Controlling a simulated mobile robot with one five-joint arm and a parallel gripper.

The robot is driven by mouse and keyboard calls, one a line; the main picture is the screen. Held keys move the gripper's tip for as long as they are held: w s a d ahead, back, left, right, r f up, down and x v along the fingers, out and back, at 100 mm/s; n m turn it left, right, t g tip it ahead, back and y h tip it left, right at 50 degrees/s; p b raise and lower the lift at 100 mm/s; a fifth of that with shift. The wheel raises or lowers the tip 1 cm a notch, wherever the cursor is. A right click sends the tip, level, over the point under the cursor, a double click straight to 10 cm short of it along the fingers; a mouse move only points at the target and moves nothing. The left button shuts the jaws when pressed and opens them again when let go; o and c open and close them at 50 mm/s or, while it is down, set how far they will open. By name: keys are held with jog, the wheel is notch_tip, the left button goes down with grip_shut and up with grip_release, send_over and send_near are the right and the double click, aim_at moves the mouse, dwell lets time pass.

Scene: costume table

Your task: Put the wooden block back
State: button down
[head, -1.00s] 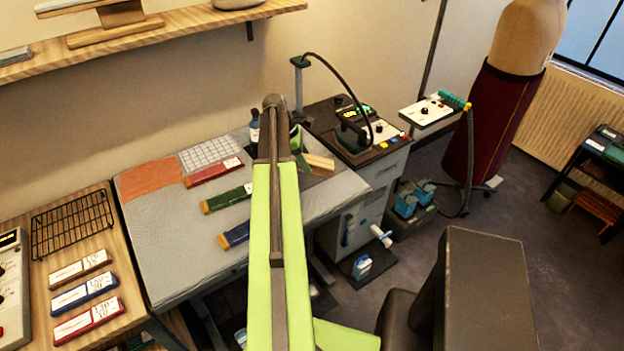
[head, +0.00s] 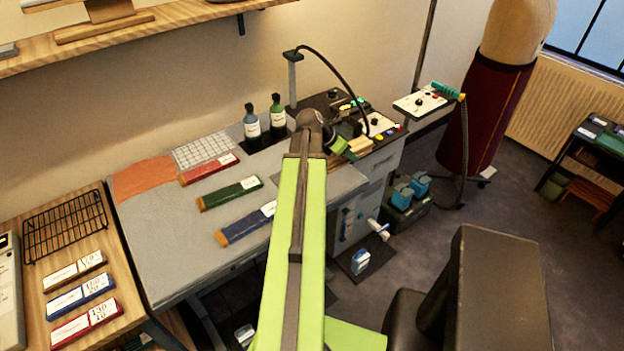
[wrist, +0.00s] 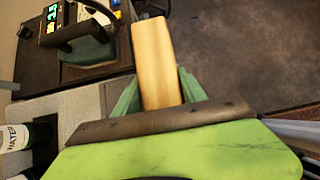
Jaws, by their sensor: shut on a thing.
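The wooden block (wrist: 154,58) is a pale, oblong piece of wood. In the wrist view my gripper (wrist: 152,92) is shut on it, with a green jaw on each side of the block. The block points away from the jaws, and its lower end is hidden by my gripper's body. In the head view the block (head: 360,145) shows small, just beyond my gripper (head: 348,152), near the dark-topped iron station. My arm hides part of the table behind it. I cannot tell how high the block is held.
The grey table (head: 160,240) carries red (head: 208,170), green (head: 230,193) and blue (head: 247,224) labelled bars. Two bottles (head: 277,118) stand at its back. An iron station (head: 345,108) with a curved cable is at the right. A wire rack (head: 64,226) is at the left.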

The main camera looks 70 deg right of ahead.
jog(key=w+f+b, duration=0.2)
jog(key=w, duration=0.1)
jog(key=w+f+b, duration=0.2)
jog(key=w, duration=0.2)
jog(key=w+a+f+b, duration=0.1)
jog(key=w+f+b, duration=0.2)
jog(key=w, duration=0.1)
jog(key=shift+w, duration=0.35)
notch_tip(320, 180, down, 4)
jog(key=b, duration=0.4)
jog(key=shift+f, duration=0.2)
jog(key=shift+r, duration=0.25)
jog(key=shift+f, duration=0.2)
jog(key=c, duration=0.6)
grip_release()
jog(key=shift+c, duration=0.2)
jog(key=shift+r, duration=0.2)
